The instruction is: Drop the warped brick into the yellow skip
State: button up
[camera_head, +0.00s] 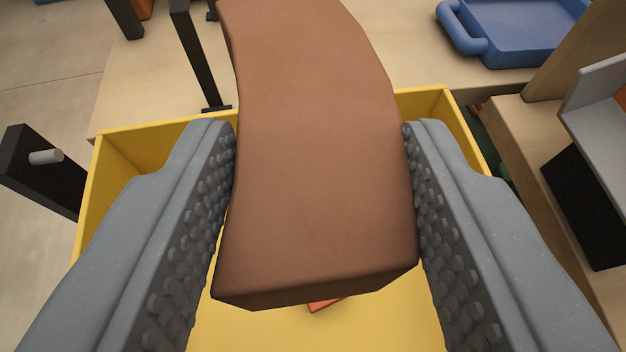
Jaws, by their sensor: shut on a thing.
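The warped brick (315,160) is brown and curved, bending to the left toward its far end. My gripper (322,165) is shut on it, with a grey studded finger pressed to each long side. The brick is held above the open yellow skip (112,190), whose rim and inner walls show around it. Part of the skip's floor shows below the brick's near end. The brick and my fingers hide much of the skip.
A small orange-red piece (325,305) lies in the skip, mostly hidden. A blue tray (515,30) with a handle is at the back right. Black posts (197,55) stand behind and left of the skip. A wooden structure (545,150) with grey and black parts is at the right.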

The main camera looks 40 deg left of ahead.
jog(key=o, duration=1.3)
jog(key=shift+o, duration=0.2)
jog(key=v, duration=1.3)
jog(key=shift+s+d, duration=0.3)
jog(key=shift+r, duration=0.1)
